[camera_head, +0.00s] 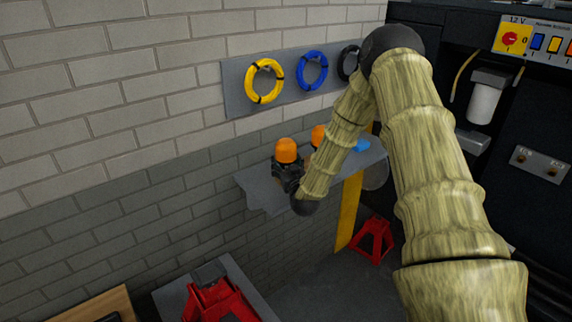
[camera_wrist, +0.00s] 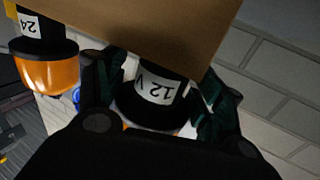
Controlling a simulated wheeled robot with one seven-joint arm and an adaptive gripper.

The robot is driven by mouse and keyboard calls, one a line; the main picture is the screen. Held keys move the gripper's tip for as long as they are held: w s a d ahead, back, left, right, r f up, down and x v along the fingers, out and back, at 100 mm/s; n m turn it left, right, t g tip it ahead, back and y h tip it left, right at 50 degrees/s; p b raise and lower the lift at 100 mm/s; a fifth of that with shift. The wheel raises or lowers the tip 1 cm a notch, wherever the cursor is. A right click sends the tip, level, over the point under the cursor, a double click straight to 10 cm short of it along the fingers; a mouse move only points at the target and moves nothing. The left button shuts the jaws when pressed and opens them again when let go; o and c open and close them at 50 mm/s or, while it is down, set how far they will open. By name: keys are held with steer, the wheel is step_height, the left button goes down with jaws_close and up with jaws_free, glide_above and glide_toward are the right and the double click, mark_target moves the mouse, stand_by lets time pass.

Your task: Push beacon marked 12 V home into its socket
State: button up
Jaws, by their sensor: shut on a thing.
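The beacon marked 12 V (camera_wrist: 157,88) is between the two fingers of my gripper (camera_wrist: 158,100) in the wrist view, its label upside down. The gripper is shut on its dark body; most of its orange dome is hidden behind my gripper. In the head view my dark gripper (camera_head: 288,176) is at the shelf, around the lower part of an orange-domed beacon (camera_head: 287,151), upright. A second beacon, marked 24 (camera_wrist: 45,55), is beside it in the wrist view; an orange dome (camera_head: 318,133) shows behind my arm. I cannot make out the socket.
A grey wall shelf (camera_head: 258,190) carries the beacons and a blue item (camera_head: 361,146). Coiled yellow (camera_head: 264,81) and blue (camera_head: 312,71) hoses hang above. A dark machine stands right, with a small two-fitting plate (camera_head: 539,165). Red stands (camera_head: 373,240) are below. A tan surface (camera_wrist: 150,25) borders the held beacon.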

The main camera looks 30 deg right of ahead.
mark_target(286, 148)
steer(key=shift+r, duration=0.1)
steer(key=shift+c, duration=0.9)
steer(key=shift+r, duration=0.15)
steer(key=shift+r+p, duration=1.25)
steer(key=shift+r, duration=1.55)
